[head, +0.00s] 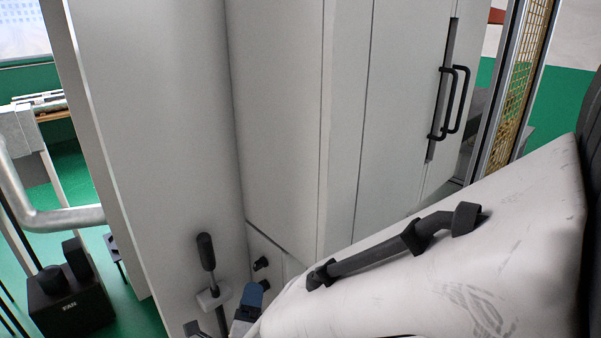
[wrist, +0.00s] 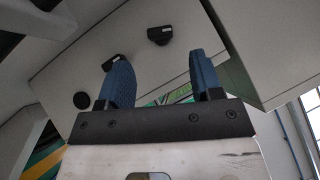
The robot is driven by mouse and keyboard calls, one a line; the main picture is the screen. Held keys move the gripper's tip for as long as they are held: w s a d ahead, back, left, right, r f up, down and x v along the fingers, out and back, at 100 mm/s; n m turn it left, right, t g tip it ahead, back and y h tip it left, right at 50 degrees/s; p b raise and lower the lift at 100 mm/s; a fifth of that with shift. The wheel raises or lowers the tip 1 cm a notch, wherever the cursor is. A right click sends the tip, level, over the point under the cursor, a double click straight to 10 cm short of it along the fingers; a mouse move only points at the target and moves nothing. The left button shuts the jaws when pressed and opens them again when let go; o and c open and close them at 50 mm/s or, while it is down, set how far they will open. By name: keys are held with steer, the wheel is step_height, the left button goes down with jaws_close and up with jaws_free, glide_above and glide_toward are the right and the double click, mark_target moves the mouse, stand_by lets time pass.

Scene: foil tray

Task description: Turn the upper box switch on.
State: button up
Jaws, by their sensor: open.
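Two small black switches sit on the pale lower panel of the grey box in the head view: an upper one (head: 261,263) and a lower one (head: 265,285), just above my gripper's blue finger (head: 250,299). In the wrist view my gripper (wrist: 156,65) is open, with two blue fingers apart and nothing between them. There, a black switch (wrist: 160,35) shows beyond the gap between the fingertips. Another dark knob (wrist: 113,62) is beside the left fingertip, partly hidden by it. I cannot tell which wrist-view knob is the upper switch, or whether a finger touches one.
A black lever (head: 206,252) on a grey mount stands left of my gripper. A tall grey cabinet has black door handles (head: 450,103). A black box marked FAN (head: 70,300) is at lower left. A round black disc (wrist: 82,99) shows on the panel in the wrist view.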

mark_target(257, 269)
steer(key=shift+x, duration=3.15)
steer(key=c, duration=0.9)
steer(key=shift+c, duration=0.2)
